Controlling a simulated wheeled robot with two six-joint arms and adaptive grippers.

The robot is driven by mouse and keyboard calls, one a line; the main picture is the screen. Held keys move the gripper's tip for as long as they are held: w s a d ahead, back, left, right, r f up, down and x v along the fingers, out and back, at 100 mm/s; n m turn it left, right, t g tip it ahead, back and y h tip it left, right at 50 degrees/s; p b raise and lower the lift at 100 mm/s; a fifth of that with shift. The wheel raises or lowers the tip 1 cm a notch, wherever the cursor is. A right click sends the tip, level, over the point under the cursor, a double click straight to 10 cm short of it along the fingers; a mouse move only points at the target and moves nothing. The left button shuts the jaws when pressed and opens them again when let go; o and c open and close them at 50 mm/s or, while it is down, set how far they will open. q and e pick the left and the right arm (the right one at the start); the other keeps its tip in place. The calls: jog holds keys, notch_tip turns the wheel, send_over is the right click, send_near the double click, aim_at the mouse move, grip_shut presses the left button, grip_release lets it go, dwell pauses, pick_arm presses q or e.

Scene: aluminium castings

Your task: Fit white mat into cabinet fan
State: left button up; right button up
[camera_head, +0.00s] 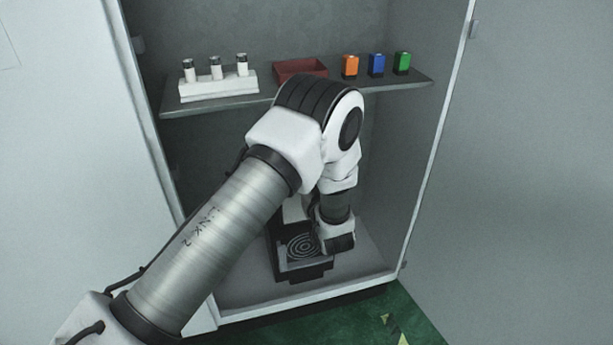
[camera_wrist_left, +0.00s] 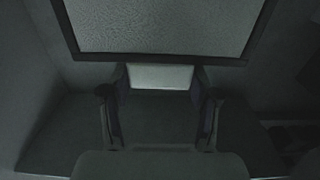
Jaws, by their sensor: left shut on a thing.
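The cabinet fan (camera_head: 303,246), a dark square housing with concentric rings, sits on the cabinet floor. My left gripper (camera_head: 340,240) is low in the cabinet, right beside the fan; its fingers are hard to make out there. In the left wrist view, the left gripper (camera_wrist_left: 159,82) is shut on a pale flat piece, which looks like the white mat (camera_wrist_left: 160,77). A white patch shows above the fan in the head view, partly behind my wrist; I cannot tell if it is the mat. My right gripper is not in view.
A shelf (camera_head: 220,103) above carries a white rack (camera_head: 218,86) with bottles, a red tray (camera_head: 300,70) and orange, blue and green blocks. My arm passes in front of the shelf. A dark-framed textured panel (camera_wrist_left: 160,25) fills the wrist view's top. Cabinet floor right of the fan is bare.

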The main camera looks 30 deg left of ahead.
pick_arm(q)
notch_tip(320, 180, down, 6)
jog(key=b, duration=0.4)
jog(key=shift+r, duration=0.1)
jog(key=shift+p, duration=0.4)
dwell(1.2)
